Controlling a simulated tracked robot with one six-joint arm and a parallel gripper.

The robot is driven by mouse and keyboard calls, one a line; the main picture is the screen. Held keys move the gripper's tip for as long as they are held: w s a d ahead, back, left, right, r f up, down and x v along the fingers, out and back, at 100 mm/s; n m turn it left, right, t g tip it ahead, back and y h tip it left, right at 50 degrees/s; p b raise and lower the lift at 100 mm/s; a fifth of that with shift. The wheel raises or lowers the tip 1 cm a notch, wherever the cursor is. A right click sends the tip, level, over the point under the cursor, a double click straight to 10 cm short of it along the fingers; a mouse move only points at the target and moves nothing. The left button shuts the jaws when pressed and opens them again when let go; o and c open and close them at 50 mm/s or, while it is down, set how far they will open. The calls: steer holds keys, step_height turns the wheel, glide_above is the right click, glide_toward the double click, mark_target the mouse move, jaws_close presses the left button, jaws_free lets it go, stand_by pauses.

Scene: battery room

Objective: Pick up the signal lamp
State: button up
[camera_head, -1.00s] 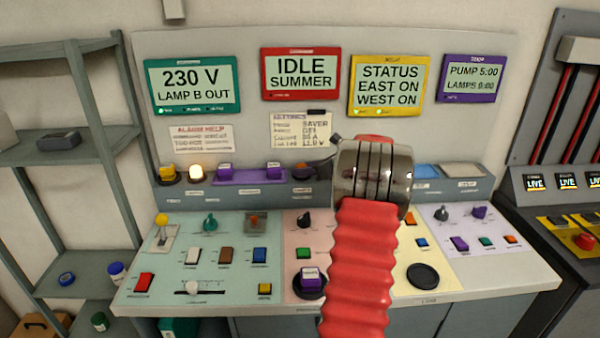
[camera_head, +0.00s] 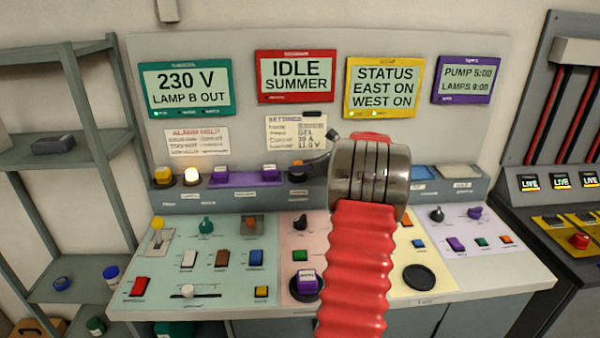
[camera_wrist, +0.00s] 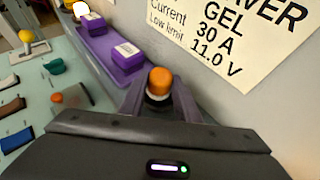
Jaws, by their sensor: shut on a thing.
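The signal lamp (camera_wrist: 159,80) has an orange dome on a pale collar and sits between my gripper's two dark fingers in the wrist view. My gripper (camera_wrist: 160,98) is shut on it. The lamp looks upright. I cannot tell whether its base is clear of the ledge.
A yellow lamp (camera_head: 163,174), a lit white lamp (camera_head: 191,175) and a purple tray (camera_head: 245,178) with purple blocks stand on the ledge to the left. A paper card (camera_head: 296,132) is on the panel behind. Switches and knobs cover the sloped desk (camera_head: 330,230) below.

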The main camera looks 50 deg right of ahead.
steer(key=r, duration=0.5)
steer(key=shift+s+a, duration=0.25)
steer(key=shift+a, duration=0.05)
steer(key=s+a, duration=0.8)
steer(key=a, duration=0.1)
steer(key=s+a, duration=0.4)
steer(key=a, duration=0.1)
steer(key=shift+s+a, duration=0.1)
steer(key=shift+s, duration=0.1)
steer(key=shift+s+a, duration=0.1)
steer(key=shift+s, duration=0.05)
